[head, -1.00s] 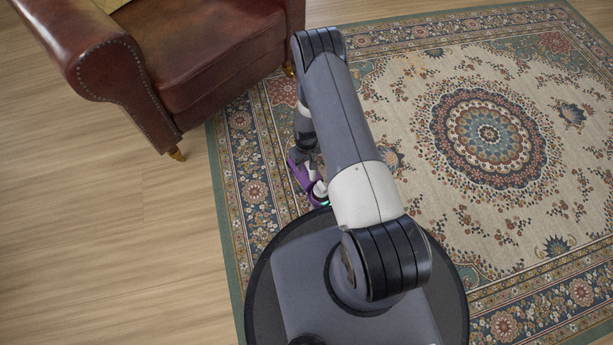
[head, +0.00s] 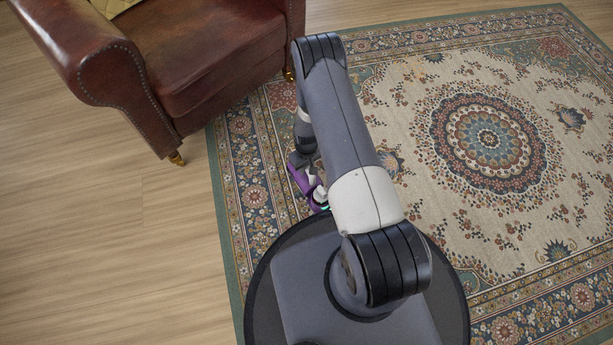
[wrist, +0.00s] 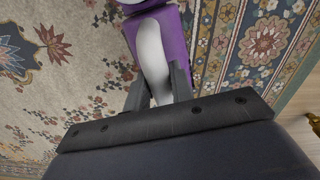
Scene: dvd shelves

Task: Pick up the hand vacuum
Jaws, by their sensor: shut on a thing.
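The hand vacuum (head: 307,183) is purple and white. In the head view it shows just left of my arm, near the front edge of my round base, and my arm hides part of it. In the wrist view its white handle (wrist: 153,58) and purple body (wrist: 174,38) show at the top. My gripper (wrist: 160,88) has its two dark fingers on either side of the white handle and is shut on it. The head view mostly hides the fingers. I cannot tell how far the vacuum is above the rug.
A patterned rug (head: 500,215) covers the floor ahead and to the right. A brown leather armchair (head: 215,50) stands at the upper left. Bare wooden floor (head: 90,240) lies to the left and is clear.

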